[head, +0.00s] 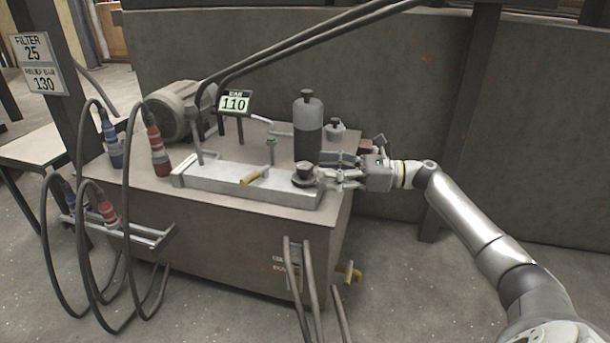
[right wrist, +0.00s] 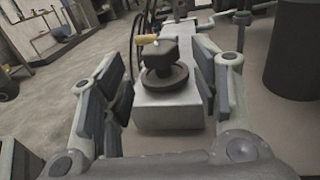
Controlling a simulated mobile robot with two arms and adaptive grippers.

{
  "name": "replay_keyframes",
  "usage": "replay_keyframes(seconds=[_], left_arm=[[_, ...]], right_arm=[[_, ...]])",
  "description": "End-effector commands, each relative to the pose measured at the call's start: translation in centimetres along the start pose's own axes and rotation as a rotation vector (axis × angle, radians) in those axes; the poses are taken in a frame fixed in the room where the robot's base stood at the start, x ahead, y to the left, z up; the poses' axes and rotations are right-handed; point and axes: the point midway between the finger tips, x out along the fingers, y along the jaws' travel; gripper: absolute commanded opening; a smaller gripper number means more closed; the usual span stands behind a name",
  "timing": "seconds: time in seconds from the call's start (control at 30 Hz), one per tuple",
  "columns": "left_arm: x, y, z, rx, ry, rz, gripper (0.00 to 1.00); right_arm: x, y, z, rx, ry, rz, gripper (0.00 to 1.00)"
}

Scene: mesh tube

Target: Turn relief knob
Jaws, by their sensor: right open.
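The relief knob (head: 304,175) is a dark round knob on the right end of a light metal block (head: 225,184) on top of the power unit. In the right wrist view the knob (right wrist: 163,72) shows a squarish grip above a round disc, ahead of the fingers. My right gripper (head: 335,170) is at the right side of the knob, its fingers pointing left toward it. In the right wrist view my right gripper (right wrist: 170,100) is open, with the knob between the finger lines but farther out. Contact is not visible. My left gripper is not in view.
A display (head: 234,103) reads 110; a sign (head: 38,62) reads FILTER 25, RELIEF BAR 130. A grey cylinder (head: 308,125) stands close behind the knob. A yellow-handled lever (head: 252,177) sits left of it. Hoses with red and blue couplings hang at the left.

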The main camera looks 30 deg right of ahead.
Motion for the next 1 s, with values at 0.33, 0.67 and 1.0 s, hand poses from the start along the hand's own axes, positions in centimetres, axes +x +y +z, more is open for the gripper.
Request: replay_keyframes(seconds=[0.33,0.67,1.0], left_arm=[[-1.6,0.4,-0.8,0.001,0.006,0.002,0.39],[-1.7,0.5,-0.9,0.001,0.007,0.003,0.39],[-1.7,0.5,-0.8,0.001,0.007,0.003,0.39]], right_arm=[[4.8,0.0,-0.1,-0.001,-0.003,0.000,0.56],[5.5,0.0,0.0,0.001,-0.001,0.000,0.56],[5.5,0.0,0.0,0.002,-0.001,0.000,0.22]])
